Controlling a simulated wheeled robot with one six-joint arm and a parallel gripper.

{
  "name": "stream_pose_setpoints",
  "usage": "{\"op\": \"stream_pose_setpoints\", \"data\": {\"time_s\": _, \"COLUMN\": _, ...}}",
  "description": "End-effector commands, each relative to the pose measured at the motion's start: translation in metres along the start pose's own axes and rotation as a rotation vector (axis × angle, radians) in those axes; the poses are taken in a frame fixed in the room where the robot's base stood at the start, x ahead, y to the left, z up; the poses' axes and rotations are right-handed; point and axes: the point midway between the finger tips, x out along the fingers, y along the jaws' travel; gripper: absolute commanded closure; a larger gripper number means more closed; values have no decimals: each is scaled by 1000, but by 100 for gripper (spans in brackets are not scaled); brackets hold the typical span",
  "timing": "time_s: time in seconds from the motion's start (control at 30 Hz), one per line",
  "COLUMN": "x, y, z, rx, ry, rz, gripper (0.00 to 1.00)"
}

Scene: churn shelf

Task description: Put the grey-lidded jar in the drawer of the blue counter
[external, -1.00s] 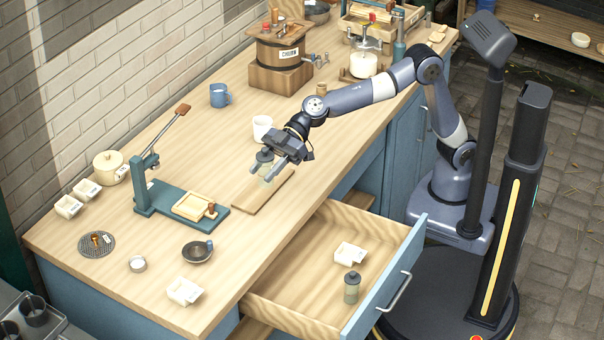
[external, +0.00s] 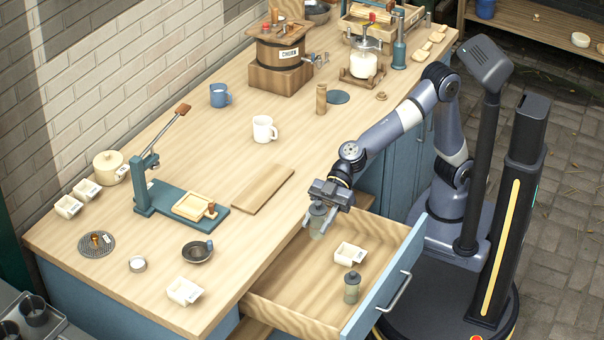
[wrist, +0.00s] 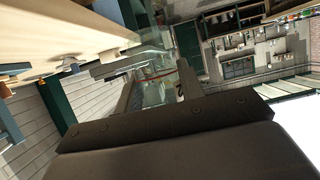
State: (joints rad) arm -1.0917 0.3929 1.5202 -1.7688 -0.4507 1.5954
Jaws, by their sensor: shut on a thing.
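My gripper (external: 318,222) is shut on a grey-lidded jar (external: 317,227). It holds the jar upright above the back part of the open drawer (external: 290,292) of the blue counter (external: 137,312). The gripper partly covers the jar's upper part. A second jar with a grey lid (external: 352,287) stands inside the drawer, near its front. In the wrist view, the glassy jar (wrist: 153,82) shows between the fingers, partly hidden by the dark gripper body.
A small white labelled dish (external: 349,254) lies in the drawer behind the standing jar. The drawer's left part is bare. A wooden board (external: 263,189), a white mug (external: 264,129) and a teal press (external: 178,200) stand on the counter top.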

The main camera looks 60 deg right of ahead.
Motion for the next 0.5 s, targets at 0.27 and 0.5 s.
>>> {"op": "stream_pose_setpoints", "data": {"time_s": 0.27, "x": 24, "y": 0, "z": 57, "rx": 5, "ry": -4, "rz": 0, "gripper": 89}}
{"op": "stream_pose_setpoints", "data": {"time_s": 0.5, "x": 34, "y": 1, "z": 81, "rx": 1, "ry": 0, "rz": 1, "gripper": 89}}
